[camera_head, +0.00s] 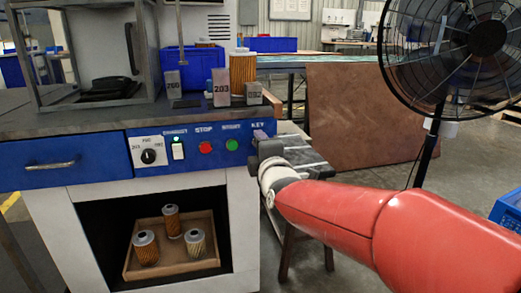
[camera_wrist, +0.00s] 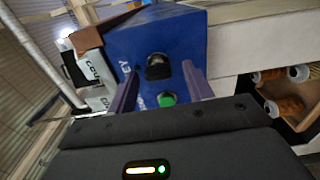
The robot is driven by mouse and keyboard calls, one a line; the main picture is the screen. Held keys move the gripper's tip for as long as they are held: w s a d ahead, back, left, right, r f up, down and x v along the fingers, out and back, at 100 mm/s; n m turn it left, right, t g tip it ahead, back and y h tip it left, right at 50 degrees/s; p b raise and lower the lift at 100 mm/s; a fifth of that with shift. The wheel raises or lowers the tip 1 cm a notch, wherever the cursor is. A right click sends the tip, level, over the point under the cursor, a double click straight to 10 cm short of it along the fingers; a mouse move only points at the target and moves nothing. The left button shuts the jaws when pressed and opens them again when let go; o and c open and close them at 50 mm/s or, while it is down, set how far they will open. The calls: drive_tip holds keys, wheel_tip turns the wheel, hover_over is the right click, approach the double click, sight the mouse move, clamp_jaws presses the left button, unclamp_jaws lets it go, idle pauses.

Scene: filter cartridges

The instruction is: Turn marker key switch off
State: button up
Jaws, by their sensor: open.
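The key switch (camera_wrist: 157,66) is a dark round knob on the blue control panel (camera_head: 90,159), beside the KEY label. In the wrist view it sits between the two purple fingers of my gripper (camera_wrist: 160,72), which are open with space on both sides of it. I cannot tell whether the fingers touch it. In the head view my gripper (camera_head: 263,140) is at the panel's right end, under the KEY label, and hides the switch. The switch's turned position is too dark to read.
Left of the key are the green start button (camera_head: 232,144), red stop button (camera_head: 205,147), exhaust switch (camera_head: 178,149) and a rotary dial (camera_head: 149,156). The green button (camera_wrist: 167,99) is close to my fingers. A wooden tray (camera_head: 133,263) of filters sits below; a fan (camera_head: 486,38) stands right.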

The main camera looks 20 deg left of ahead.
drive_tip(key=v, duration=0.8)
drive_tip(key=shift+a, duration=0.1)
